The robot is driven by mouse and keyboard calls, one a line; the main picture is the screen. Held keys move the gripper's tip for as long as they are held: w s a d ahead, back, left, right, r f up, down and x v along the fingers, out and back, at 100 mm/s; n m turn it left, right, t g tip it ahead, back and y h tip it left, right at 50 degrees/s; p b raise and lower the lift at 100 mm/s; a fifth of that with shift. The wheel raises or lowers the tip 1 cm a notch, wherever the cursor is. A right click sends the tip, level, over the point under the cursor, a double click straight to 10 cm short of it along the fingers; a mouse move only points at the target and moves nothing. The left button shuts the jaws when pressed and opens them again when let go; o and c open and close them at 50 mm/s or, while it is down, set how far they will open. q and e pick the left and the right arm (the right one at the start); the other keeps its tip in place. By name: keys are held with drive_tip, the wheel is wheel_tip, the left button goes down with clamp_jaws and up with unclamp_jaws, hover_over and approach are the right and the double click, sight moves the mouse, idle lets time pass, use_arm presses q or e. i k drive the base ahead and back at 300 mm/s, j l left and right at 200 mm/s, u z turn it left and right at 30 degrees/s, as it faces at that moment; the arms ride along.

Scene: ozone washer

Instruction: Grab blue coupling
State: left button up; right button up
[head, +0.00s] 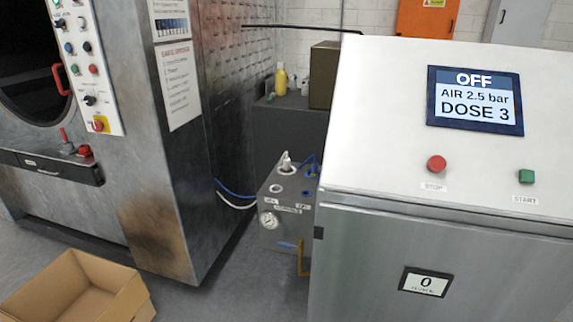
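No separate blue coupling can be made out with certainty. Small blue parts show on and behind a grey metal box (277,199) in the middle of the head view, between the large washer and the control cabinet. One is a small blue fitting (307,193) on the box's sloped top. A thin dark-blue hose (313,163) curves behind it. A blue hose and a white hose (236,200) run from the washer to the box. A pressure gauge (268,220) and a blue-handled valve (288,245) are on its front. Neither gripper is in view.
The control cabinet (400,160) fills the right; its screen (475,99) reads OFF, AIR 2.5 bar, DOSE 3. The steel washer (165,200) stands left. An open cardboard box (128,300) lies front left. Floor is clear between washer and grey box.

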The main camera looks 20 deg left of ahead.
sight(314, 171)
drive_tip(key=i+j, duration=0.1)
drive_tip(key=j, duration=0.35)
drive_tip(key=i+j, duration=0.1)
drive_tip(key=j, duration=0.35)
drive_tip(key=z, duration=0.5)
drive_tip(key=j+z, duration=0.3)
drive_tip(key=z, duration=0.15)
drive_tip(key=j+z, duration=0.3)
drive_tip(key=z, duration=0.15)
drive_tip(key=j+z, duration=0.4)
drive_tip(key=l, duration=0.1)
